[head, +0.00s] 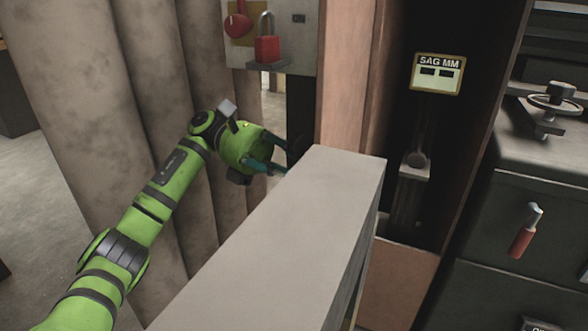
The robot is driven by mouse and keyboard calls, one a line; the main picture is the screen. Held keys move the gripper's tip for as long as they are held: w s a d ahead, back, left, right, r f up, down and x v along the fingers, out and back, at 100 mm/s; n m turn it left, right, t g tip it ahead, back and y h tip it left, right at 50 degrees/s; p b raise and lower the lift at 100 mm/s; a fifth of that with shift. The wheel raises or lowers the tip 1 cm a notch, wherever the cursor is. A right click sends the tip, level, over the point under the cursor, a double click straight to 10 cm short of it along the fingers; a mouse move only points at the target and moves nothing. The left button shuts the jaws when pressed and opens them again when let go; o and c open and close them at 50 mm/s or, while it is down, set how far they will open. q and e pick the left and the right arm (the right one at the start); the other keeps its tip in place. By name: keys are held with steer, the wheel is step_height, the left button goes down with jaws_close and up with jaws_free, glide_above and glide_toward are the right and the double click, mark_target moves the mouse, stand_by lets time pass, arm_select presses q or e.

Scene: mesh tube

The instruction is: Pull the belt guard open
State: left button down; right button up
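A long pale beige panel box, which I take to be the belt guard (271,239), stands out toward me from a tan-framed cabinet. Its flat top and right side show. The dark cabinet interior to its right is exposed. My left gripper (284,158) is at the guard's far left side, near the cabinet frame. Its two teal fingers are spread apart, and nothing shows between them. The fingertips reach the guard's edge in the picture, and I cannot tell whether they touch it. No handle on the guard shows. My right gripper is not in view.
A yellow-framed "SAG MM" sign (437,74) hangs inside the dark opening. Large grey mesh tubes (88,90) stand close behind my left arm. A red padlock (267,48) hangs on a panel above. A dark cabinet with a red handle (524,232) stands at right.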

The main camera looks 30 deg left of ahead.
arm_select(q)
steer(key=shift+w+r, duration=0.15)
steer(key=shift+w, duration=0.05)
steer(key=c, duration=1)
jaws_free()
steer(key=shift+c, duration=0.2)
steer(key=shift+w, duration=0.15)
steer(key=v, duration=0.7)
steer(key=shift+a, duration=0.2)
